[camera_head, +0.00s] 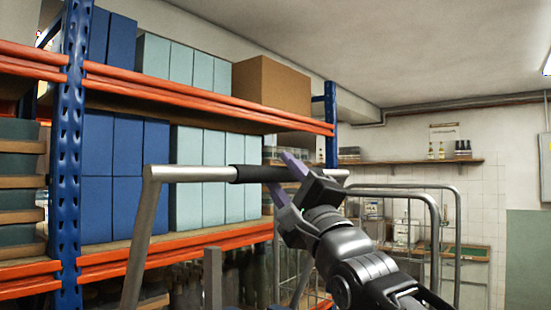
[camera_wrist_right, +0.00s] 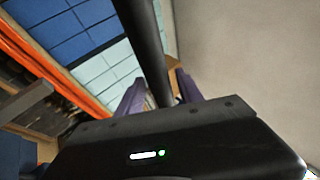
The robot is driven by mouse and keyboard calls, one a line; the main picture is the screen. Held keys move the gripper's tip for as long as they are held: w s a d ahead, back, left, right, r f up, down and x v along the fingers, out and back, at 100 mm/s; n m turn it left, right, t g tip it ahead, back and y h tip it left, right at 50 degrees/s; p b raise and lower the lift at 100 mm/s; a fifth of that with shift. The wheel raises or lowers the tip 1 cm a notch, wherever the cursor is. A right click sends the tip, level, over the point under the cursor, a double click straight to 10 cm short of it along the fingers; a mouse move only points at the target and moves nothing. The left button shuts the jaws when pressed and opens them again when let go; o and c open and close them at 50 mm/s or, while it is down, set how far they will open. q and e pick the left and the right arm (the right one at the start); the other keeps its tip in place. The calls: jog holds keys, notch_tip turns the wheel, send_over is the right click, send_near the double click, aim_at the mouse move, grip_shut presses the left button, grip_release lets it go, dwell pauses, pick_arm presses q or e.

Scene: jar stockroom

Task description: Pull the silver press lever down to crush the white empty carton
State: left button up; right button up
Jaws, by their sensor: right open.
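The silver press lever (camera_head: 190,174) shows in the head view as a raised crossbar on slanted side arms, with a black grip (camera_head: 250,174) around its middle. My right gripper (camera_head: 284,178) is open at the right part of this grip, one purple finger above the bar and one below it. In the right wrist view the black grip (camera_wrist_right: 146,45) runs between the two purple fingers of my right gripper (camera_wrist_right: 160,92). Whether the fingers touch it I cannot tell. The white empty carton is not visible in either view. My left gripper is not in view.
A blue and orange rack (camera_head: 68,150) with blue and pale boxes and a brown carton (camera_head: 272,86) stands behind the lever. A metal-tube cart frame (camera_head: 437,215) is behind my right arm. A wall shelf (camera_head: 410,162) holds bottles at the back right.

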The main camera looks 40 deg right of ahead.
jog(key=p+x, duration=0.1)
jog(key=x, duration=0.3)
grip_shut()
dwell(0.4)
dwell(1.0)
